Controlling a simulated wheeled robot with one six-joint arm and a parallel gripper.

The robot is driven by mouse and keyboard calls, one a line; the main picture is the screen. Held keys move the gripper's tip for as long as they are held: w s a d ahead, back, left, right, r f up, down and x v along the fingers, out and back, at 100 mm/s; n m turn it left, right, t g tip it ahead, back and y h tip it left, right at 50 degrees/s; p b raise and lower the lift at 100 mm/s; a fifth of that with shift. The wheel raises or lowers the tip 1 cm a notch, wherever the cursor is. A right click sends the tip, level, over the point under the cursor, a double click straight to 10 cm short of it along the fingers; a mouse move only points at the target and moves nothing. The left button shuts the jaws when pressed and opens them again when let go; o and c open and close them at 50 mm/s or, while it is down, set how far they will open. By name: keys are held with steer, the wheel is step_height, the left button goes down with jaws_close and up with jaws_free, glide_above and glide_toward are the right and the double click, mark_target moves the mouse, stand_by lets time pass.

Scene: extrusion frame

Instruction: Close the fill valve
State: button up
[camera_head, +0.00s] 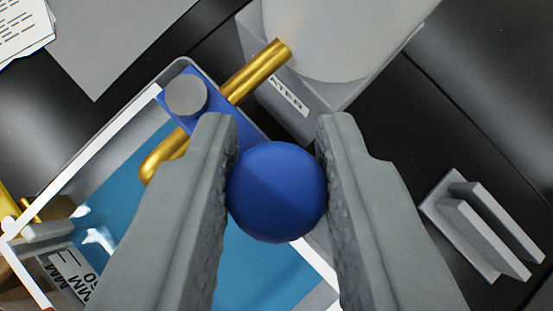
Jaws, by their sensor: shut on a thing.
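The fill valve shows as a blue lever with a round blue knob (277,192) at its end, close to the camera. The lever's grey round pivot cap (186,96) is at the upper left. A brass pipe (257,72) runs through the valve, and its bent spout (163,155) points over the tank. My gripper (277,185) is shut on the blue knob, with one finger on each side of it. The fingers hide part of the lever and the tank.
A white-rimmed tank (90,143) with blue water (262,270) lies below the valve. A pale container (345,35) with a partly readable label stands at the top. A grey bracket (470,232) is at the right on the black surface. Papers (22,28) lie at the upper left.

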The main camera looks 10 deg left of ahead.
steer(key=o, duration=1)
steer(key=v, duration=1.7)
steer(key=shift+s+r, duration=0.1)
steer(key=s+a+f+t, duration=0.1)
steer(key=s+f+t, duration=0.2)
steer(key=s, duration=0.6)
steer(key=s+a+f+m+t+h, duration=0.1)
steer(key=s+f+t, duration=0.1)
steer(key=s+f, duration=0.4)
steer(key=s+a+f+m+t, duration=0.1)
steer(key=s+f+t, duration=0.2)
steer(key=s, duration=0.9)
steer(key=shift+a+f+t+h, duration=0.15)
steer(key=shift+a+f, duration=0.05)
steer(key=shift+f, duration=0.3)
steer(key=shift+a+f+t+h, duration=0.15)
steer(key=shift+f, duration=0.35)
